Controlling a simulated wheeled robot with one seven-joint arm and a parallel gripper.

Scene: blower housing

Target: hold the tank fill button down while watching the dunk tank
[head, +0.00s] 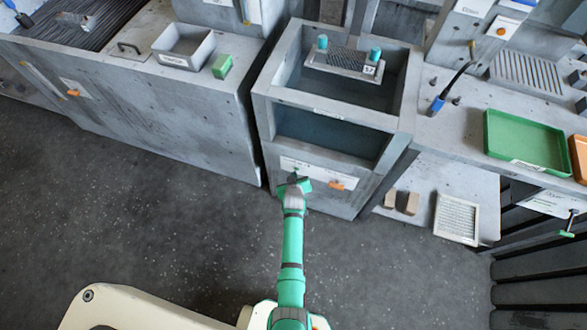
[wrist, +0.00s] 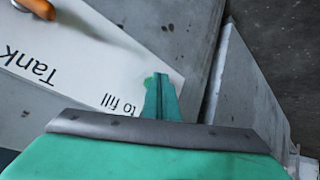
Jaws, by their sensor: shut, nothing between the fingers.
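The dunk tank (head: 273,100) is a grey open-topped box with a dark front window, in the upper middle of the head view. A white label plate (head: 310,168) is on its lower front; it also shows in the wrist view (wrist: 95,65), where "Tank" and "to fill" can be read. My gripper (head: 293,177) is shut and empty in front of the plate's left part. Contact cannot be told.
An orange-handled valve or knob (head: 336,185) sits on the plate's right. A perforated rack (head: 345,63) with two teal knobs is over the tank. A green tray (head: 525,142) lies on the right bench; a grey bin (head: 183,47) and green block (head: 222,66) are left. Floor in front is clear.

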